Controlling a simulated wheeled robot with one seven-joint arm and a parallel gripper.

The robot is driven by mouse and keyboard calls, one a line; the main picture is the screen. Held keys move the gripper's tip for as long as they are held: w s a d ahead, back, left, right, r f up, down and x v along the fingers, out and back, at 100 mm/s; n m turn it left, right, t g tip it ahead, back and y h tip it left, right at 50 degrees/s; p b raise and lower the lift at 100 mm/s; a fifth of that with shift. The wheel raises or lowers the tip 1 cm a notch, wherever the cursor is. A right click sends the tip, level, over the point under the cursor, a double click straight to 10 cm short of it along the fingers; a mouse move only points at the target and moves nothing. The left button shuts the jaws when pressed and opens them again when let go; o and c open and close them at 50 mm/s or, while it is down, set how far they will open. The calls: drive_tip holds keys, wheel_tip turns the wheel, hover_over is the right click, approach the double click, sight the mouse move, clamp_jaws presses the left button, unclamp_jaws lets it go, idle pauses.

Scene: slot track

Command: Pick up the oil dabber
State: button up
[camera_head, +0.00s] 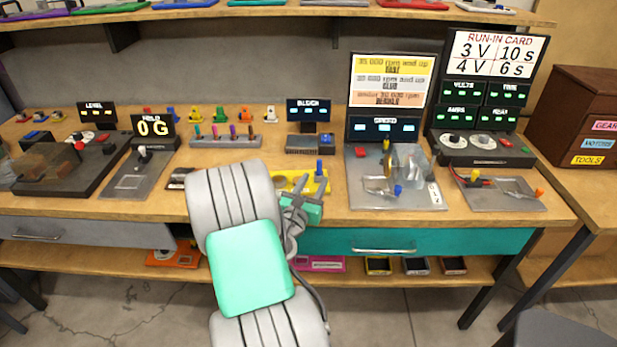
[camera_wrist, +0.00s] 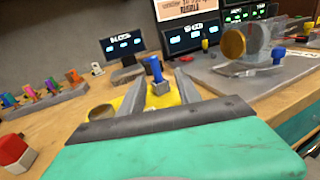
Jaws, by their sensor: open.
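A small upright item with a blue top, which looks like the oil dabber (camera_wrist: 154,66), stands in a grey block on a yellow tray (camera_wrist: 190,93). In the head view the blue top (camera_head: 319,165) shows just beyond my fingers, above the yellow tray (camera_head: 325,180). My gripper (camera_head: 308,184) is open and empty, reaching low over the bench at the tray. In the wrist view its two fingers (camera_wrist: 160,80) point at the item, one on either side of it in the picture. Whether the fingertips reach around it I cannot tell. My arm hides part of the tray.
A rack of coloured-handled tools (camera_head: 227,141) stands to the left. A small display station (camera_head: 309,142) stands behind the tray. A grey station plate (camera_head: 400,200) with a clear guard and a blue knob is on the right. A red-topped block (camera_wrist: 15,150) is near left in the wrist view.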

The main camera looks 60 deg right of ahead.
sight(318, 169)
drive_tip(key=d, duration=0.2)
drive_tip(key=w+d+p, duration=0.1)
drive_tip(key=d, duration=0.2)
drive_tip(key=w+d, duration=0.1)
drive_tip(key=d, duration=0.1)
drive_tip(key=shift+d+p, duration=0.2)
drive_tip(key=shift+p, duration=0.1)
clamp_jaws()
